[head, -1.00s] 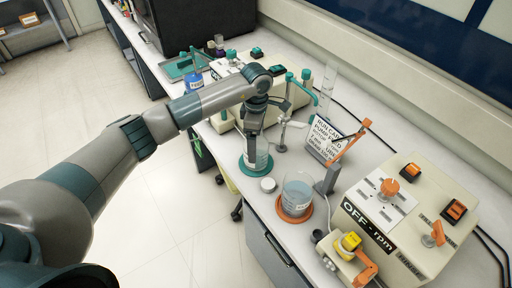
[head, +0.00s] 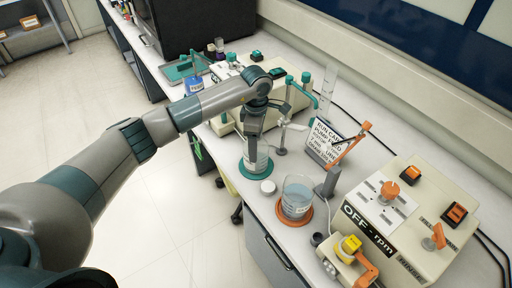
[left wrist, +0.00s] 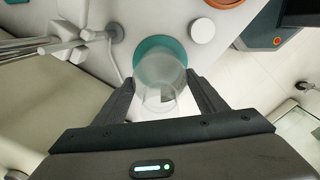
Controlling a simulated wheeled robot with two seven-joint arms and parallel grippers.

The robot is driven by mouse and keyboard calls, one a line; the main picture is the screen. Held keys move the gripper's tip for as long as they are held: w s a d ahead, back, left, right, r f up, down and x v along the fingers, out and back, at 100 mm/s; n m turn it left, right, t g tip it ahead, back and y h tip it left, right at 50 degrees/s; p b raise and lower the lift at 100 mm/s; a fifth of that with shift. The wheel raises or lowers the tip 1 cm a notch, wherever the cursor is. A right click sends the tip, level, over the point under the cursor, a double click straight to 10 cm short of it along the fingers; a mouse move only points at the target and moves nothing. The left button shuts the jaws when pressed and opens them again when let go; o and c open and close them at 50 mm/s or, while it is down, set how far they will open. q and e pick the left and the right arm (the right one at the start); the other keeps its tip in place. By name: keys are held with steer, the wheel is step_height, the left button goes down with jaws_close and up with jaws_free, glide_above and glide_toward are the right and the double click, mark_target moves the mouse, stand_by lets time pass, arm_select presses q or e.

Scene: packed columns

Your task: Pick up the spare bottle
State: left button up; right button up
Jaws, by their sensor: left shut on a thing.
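My left gripper (head: 252,136) points down over the bench and is shut on a clear, labelled glass vessel (head: 261,160). In the left wrist view the vessel (left wrist: 160,88) sits between the two dark fingers (left wrist: 162,100). A round teal mat (head: 245,166) lies under it and also shows in the left wrist view (left wrist: 150,46). I cannot tell whether the vessel's base touches the mat. A small blue bottle (head: 194,85) stands in the back on the left. No label reads "spare". My right gripper is not in view.
A second glass beaker (head: 297,196) stands on an orange mat, with a white lid (head: 268,187) beside it. Another machine (head: 235,90) stands behind.

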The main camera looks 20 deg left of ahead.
arm_select(q)
step_height(320, 180, up, 9)
steer(key=b, duration=0.3)
steer(key=shift+f, duration=0.15)
steer(key=shift+r+b, duration=0.3)
steer(key=shift+r, duration=0.3)
steer(key=shift+f, duration=0.1)
